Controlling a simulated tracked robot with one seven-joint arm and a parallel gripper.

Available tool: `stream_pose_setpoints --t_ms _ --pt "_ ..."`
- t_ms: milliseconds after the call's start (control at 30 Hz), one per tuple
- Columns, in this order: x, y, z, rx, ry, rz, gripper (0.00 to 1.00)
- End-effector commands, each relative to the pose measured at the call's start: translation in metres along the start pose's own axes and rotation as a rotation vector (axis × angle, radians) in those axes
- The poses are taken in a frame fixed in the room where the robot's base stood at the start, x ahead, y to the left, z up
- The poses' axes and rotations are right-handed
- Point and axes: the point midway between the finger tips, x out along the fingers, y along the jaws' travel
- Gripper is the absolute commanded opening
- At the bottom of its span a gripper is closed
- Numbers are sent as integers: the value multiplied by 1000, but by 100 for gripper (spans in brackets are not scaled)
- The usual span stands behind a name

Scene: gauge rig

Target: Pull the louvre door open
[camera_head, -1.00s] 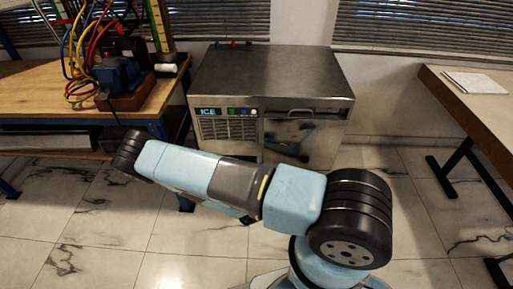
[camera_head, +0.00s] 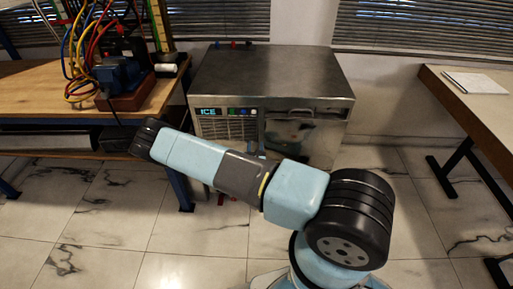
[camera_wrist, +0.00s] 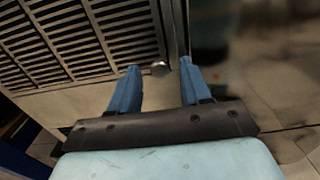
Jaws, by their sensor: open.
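The louvre door (camera_head: 228,130) is the slatted panel at the lower left front of the steel ice machine (camera_head: 270,75), partly hidden by my arm in the head view. In the wrist view the louvre door (camera_wrist: 75,45) fills the upper left, with dark slats. A small round metal knob (camera_wrist: 160,68) shows near its right edge. My gripper (camera_wrist: 160,72) is open, its two blue fingers on either side of the knob. I cannot tell whether either finger touches it. The door looks flush with the machine's front.
A wooden bench (camera_head: 40,85) with cables and a blue device (camera_head: 120,75) stands at the left. A table (camera_head: 480,110) with a white paper (camera_head: 475,83) stands at the right. The tiled floor (camera_head: 110,205) before the machine is open.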

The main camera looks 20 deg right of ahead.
Motion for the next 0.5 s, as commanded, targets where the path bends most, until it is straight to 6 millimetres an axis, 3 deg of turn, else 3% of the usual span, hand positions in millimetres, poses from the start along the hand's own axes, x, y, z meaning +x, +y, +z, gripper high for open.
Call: stream_pose_setpoints --t_ms 233,500 --pt "0 0 0 0 0 0 47" --pt "0 0 0 0 0 0 21"
